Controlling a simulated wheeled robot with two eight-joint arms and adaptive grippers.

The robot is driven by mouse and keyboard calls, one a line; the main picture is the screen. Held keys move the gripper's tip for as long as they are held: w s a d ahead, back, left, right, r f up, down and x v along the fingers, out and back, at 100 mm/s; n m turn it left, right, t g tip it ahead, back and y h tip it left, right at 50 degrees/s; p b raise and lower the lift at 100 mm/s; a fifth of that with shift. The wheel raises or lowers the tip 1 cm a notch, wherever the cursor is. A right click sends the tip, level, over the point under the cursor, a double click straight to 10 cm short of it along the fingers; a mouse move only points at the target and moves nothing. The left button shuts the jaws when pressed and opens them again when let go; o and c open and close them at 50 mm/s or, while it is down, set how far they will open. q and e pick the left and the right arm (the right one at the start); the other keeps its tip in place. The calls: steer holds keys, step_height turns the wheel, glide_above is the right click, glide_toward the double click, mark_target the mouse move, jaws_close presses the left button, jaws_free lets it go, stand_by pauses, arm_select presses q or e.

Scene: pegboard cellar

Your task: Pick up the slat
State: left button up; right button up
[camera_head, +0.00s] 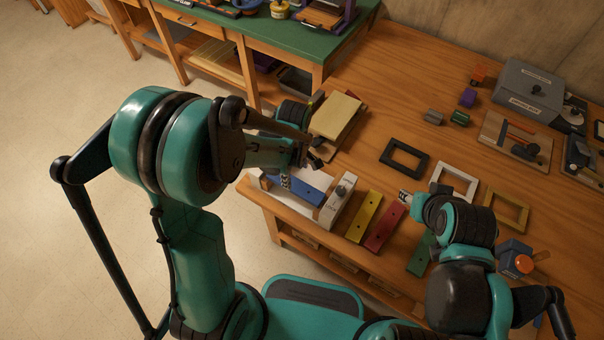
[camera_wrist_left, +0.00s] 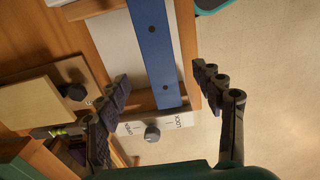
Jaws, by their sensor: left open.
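A blue slat (camera_head: 294,187) lies in a white-based fixture (camera_head: 338,200) near the bench's front left corner. The fixture has a white end block with a dark knob. My left gripper (camera_head: 302,163) is over the slat's left part and hides some of it. In the left wrist view the blue slat (camera_wrist_left: 152,45) runs between the open fingers (camera_wrist_left: 160,84), with a gap on each side. A white labelled block (camera_wrist_left: 168,123) with a knob is at its lower end. My right gripper (camera_head: 406,196) is above the bench by the red slat; its opening is unclear.
A yellow slat (camera_head: 363,217), a red slat (camera_head: 385,227) and a green slat (camera_head: 421,254) lie to the right. A beige board (camera_head: 338,116) is behind the fixture. Black (camera_head: 404,159), white (camera_head: 455,181) and yellow (camera_head: 505,210) frames lie farther right. A grey metal box (camera_head: 540,92) stands at the back.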

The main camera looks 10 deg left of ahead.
mark_target(296, 185)
arm_select(q)
step_height(296, 185, down, 2)
steer(key=shift+s+f+b, duration=0.1)
steer(key=shift+s+b, duration=0.05)
steer(key=shift+b, duration=0.25)
steer(key=f, duration=0.1)
steer(key=f+b, duration=0.1)
steer(key=f, duration=0.1)
steer(key=f+b, duration=0.1)
steer(key=f, duration=0.1)
steer(key=shift+w, duration=0.3)
steer(key=shift+c, duration=1.2)
steer(key=c, duration=1.1)
